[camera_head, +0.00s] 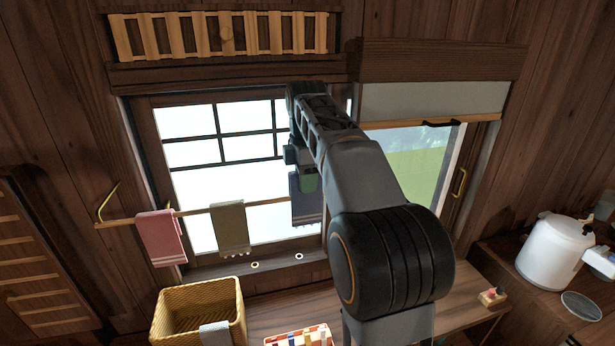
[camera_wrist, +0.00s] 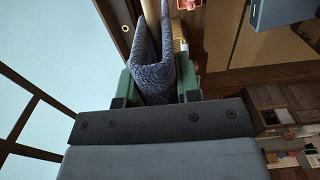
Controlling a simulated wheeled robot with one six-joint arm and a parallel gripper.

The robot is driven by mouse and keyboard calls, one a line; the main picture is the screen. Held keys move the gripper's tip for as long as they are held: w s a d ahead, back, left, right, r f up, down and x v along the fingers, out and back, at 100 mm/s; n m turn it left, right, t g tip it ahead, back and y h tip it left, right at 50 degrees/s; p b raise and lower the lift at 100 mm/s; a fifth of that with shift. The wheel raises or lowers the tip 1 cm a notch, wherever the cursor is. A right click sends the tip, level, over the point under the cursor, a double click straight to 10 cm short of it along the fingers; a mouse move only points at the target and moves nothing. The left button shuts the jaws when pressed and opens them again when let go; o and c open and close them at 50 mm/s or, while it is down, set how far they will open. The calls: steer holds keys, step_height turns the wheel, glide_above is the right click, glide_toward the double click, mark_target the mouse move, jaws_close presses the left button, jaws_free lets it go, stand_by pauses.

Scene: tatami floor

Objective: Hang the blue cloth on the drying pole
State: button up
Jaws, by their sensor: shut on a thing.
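The blue cloth (camera_head: 306,207) hangs down from my gripper (camera_head: 307,178) at the right part of the drying pole (camera_head: 262,203). In the wrist view, my gripper's green fingers (camera_wrist: 157,72) are on either side of the folded blue cloth (camera_wrist: 157,80), whose two flaps spread apart away from the fingers. The pale pole (camera_wrist: 152,14) shows between the flaps in that view. I cannot tell whether the cloth rests on the pole. My arm hides the pole's right end in the head view.
A pink cloth (camera_head: 161,238) and an olive cloth (camera_head: 231,228) hang on the pole to the left. Below are a wicker basket (camera_head: 241,318) with a pale cloth (camera_head: 215,334) over its rim and a striped box (camera_head: 272,341). A white pot (camera_head: 550,252) stands at right.

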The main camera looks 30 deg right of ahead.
mark_target(306, 197)
steer(key=shift+f+b, duration=1.45)
steer(key=shift+f, duration=0.95)
steer(key=o, duration=1)
step_height(306, 197, up, 14)
steer(key=p, duration=0.4)
steer(key=shift+f, duration=0.15)
steer(key=shift+s+a+f+m, duration=0.2)
steer(key=shift+a+f+m, duration=0.1)
steer(key=shift+m, duration=0.1)
steer(key=s+a+f+m+t+b, duration=0.1)
steer(key=s+a+f+m, duration=0.1)
steer(key=s+f+m, duration=0.3)
steer(key=s+a+f+m+t+b, duration=0.1)
steer(key=s+f+m, duration=0.4)
steer(key=f, duration=0.7)
steer(key=s+a+f+m+t+b, duration=0.1)
steer(key=s+a+f+m+t, duration=0.1)
steer(key=s+a+f+m, duration=0.3)
steer(key=shift+s+a+f+t, duration=0.15)
steer(key=shift+s+f+t, duration=0.1)
steer(key=shift+f, duration=0.65)
steer(key=shift+s+a+f+t, duration=0.15)
steer(key=shift+s+f, duration=0.1)
steer(key=shift+f, duration=0.65)
